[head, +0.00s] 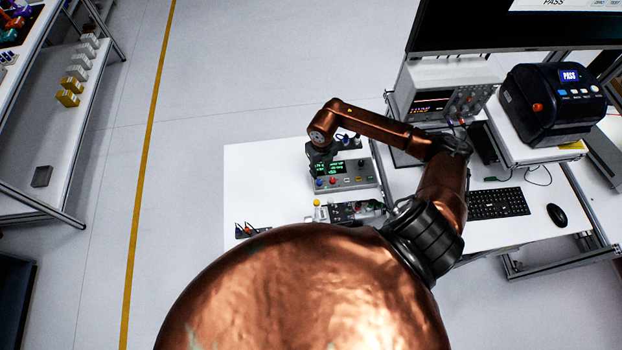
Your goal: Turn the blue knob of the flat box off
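A grey flat box (351,183) with a dark green-lit display stands on the white table. Small coloured knobs sit on its front; one at the left end looks blue (319,182), with a red one beside it. Which way the blue knob points is too small to tell. My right gripper (321,157) is small and dark, pointing down at the box's left end, above or just behind the display. Whether it touches the box cannot be seen, and its fingers are too small to read.
A board with small parts (345,211) lies in front of the box. To the right are a bench instrument (447,98), a keyboard (499,203), a mouse (557,215) and a black printer (553,105). The white table (262,178) is clear left of the box.

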